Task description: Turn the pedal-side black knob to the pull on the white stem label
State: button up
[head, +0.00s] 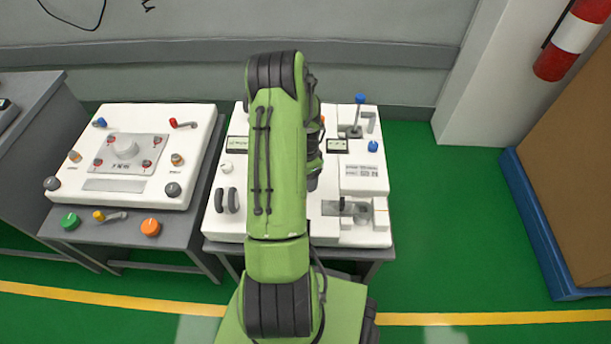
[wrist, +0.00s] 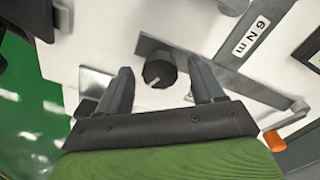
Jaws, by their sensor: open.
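A black round knob (wrist: 160,70) with a short pale pointer line sits on a grey strip of the white panel (wrist: 105,35) in the wrist view. The pointer is toward the lower left of the knob's face. My gripper (wrist: 160,66) is open, with one finger on each side of the knob; I cannot tell whether either touches it. In the head view my arm covers the middle of the white console (head: 225,232), and the knob and gripper cannot be made out there. Two dark pedal-like parts (head: 227,200) stand at its left. I cannot read a pull label.
A label reading "6 Nm" (wrist: 250,36) is on the panel, with an orange-tipped lever (wrist: 274,140) at lower right. In the head view a blue-topped lever (head: 359,100) and a blue knob (head: 373,146) stand at right. Another white console (head: 130,195) is at left.

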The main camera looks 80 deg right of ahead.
notch_tip(320, 180, up, 16)
jog(key=p, duration=0.4)
jog(key=shift+f+p, duration=0.2)
jog(key=shift+p, duration=0.1)
jog(key=w+a+r+n+t+h+p, duration=0.15)
jog(key=w+a+r+n+p, duration=0.25)
jog(key=w+a+r+n, duration=1)
jog(key=w+a+r+n+t+p, duration=0.2)
jog(key=w+a+r+n+p, duration=0.1)
jog(key=a+r, duration=1.05)
jog(key=s+a+r+n+t+p, duration=0.1)
jog(key=s+a+n, duration=0.3)
jog(key=a+n, duration=0.1)
jog(key=s+a+r+n+t+y+p, duration=0.1)
jog(key=s+a+r+n, duration=0.1)
jog(key=a, duration=0.5)
jog(key=s+n, duration=0.1)
jog(key=n, duration=0.1)
jog(key=shift+s+a+r+n, duration=0.2)
jog(key=shift+s+r+n, duration=0.05)
jog(key=shift+s+n, duration=0.15)
